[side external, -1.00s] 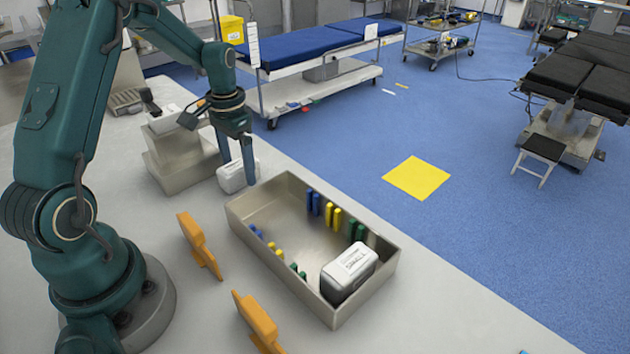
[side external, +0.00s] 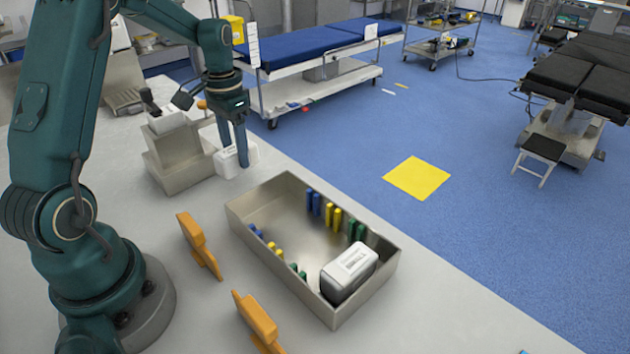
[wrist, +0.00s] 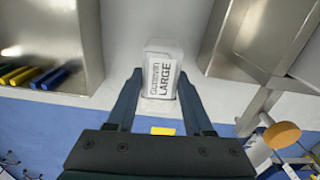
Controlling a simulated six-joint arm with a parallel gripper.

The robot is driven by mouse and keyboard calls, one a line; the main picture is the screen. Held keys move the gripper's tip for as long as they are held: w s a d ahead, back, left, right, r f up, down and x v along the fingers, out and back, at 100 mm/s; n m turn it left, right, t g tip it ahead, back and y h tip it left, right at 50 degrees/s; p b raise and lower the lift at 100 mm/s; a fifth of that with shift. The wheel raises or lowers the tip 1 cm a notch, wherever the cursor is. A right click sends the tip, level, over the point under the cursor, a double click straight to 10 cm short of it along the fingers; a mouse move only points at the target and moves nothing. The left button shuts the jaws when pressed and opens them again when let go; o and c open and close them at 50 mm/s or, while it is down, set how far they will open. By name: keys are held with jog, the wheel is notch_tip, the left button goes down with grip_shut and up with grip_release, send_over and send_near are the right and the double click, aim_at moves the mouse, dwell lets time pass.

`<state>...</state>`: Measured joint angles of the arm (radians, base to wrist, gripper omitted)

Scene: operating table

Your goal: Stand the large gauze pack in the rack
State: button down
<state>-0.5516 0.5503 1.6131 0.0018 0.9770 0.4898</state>
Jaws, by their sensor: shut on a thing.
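The large gauze pack (side external: 229,163) is a white block; its LARGE label shows in the wrist view (wrist: 160,80). My gripper (side external: 236,160) is shut on it, one finger on each side, and it seems held a little above the table. The rack (side external: 272,272) is an open metal tray with paired blue, yellow and green pegs along two walls. A white and grey pack (side external: 350,268) stands in its near right end, by the green pegs. The blue pegs (side external: 313,204) and yellow pegs (side external: 333,217) have nothing between them.
A stepped metal stand (side external: 180,160) with a white item on top is just left of my gripper. Two orange pieces (side external: 198,246) (side external: 257,322) stand on the table left of the rack. The table between gripper and rack is clear.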

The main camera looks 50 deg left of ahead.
aim_at(235, 148)
notch_tip(235, 148, up, 5)
jog(key=shift+f, duration=0.1)
jog(key=shift+r, duration=0.45)
jog(key=shift+r+n, duration=0.15)
jog(key=shift+n, duration=0.15)
jog(key=s+d+r+m, duration=0.1)
jog(key=s+d, duration=0.1)
jog(key=d, duration=1.1)
jog(key=shift+w+f, duration=0.15)
jog(key=shift+f, duration=4.25)
